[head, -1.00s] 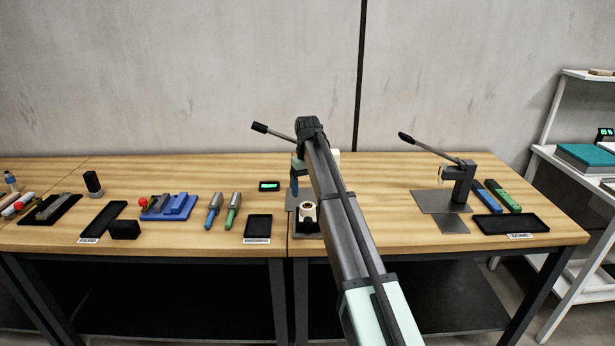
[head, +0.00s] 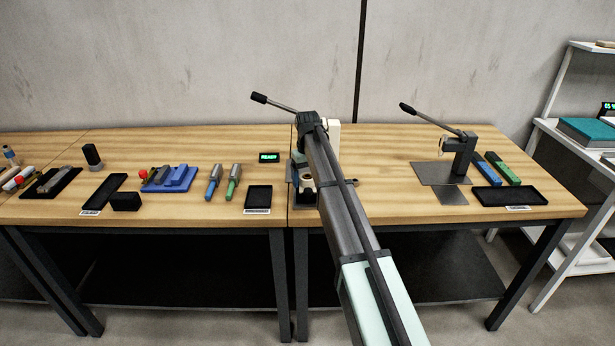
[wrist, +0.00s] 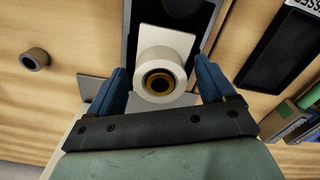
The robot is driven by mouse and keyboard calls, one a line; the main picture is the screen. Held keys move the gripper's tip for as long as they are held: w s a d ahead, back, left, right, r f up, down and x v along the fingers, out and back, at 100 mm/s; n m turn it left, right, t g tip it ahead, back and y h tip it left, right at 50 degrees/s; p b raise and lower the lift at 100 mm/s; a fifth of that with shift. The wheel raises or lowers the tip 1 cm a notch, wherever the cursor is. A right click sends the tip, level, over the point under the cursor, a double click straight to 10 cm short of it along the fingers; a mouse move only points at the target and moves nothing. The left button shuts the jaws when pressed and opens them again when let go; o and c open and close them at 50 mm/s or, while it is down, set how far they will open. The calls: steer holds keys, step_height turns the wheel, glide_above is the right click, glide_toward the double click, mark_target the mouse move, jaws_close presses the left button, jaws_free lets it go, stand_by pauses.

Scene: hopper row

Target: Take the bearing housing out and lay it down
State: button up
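The bearing housing (wrist: 147,62) is a cream ring with a bronze bush in its bore. It sits on a pale plate (wrist: 180,40) over a dark base in the wrist view. My gripper (wrist: 159,68) is open, with one blue finger on each side of the housing and a small gap showing at both sides. In the head view the housing (head: 308,182) is partly visible at the press, left of my arm. My arm hides most of that press, though its lever (head: 272,103) shows, and my fingers cannot be made out there.
A labelled black tray (head: 258,197) lies just left of the press. A small display (head: 269,157) stands behind it. A second press (head: 460,160) stands to the right, with clear table between.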

steer(key=c, duration=1.3)
steer(key=shift+r, duration=1.7)
steer(key=shift+r, duration=2.25)
steer(key=shift+a, duration=0.1)
steer(key=s+a, duration=0.4)
steer(key=a, duration=1.2)
steer(key=shift+a, duration=0.15)
steer(key=shift+f, duration=0.2)
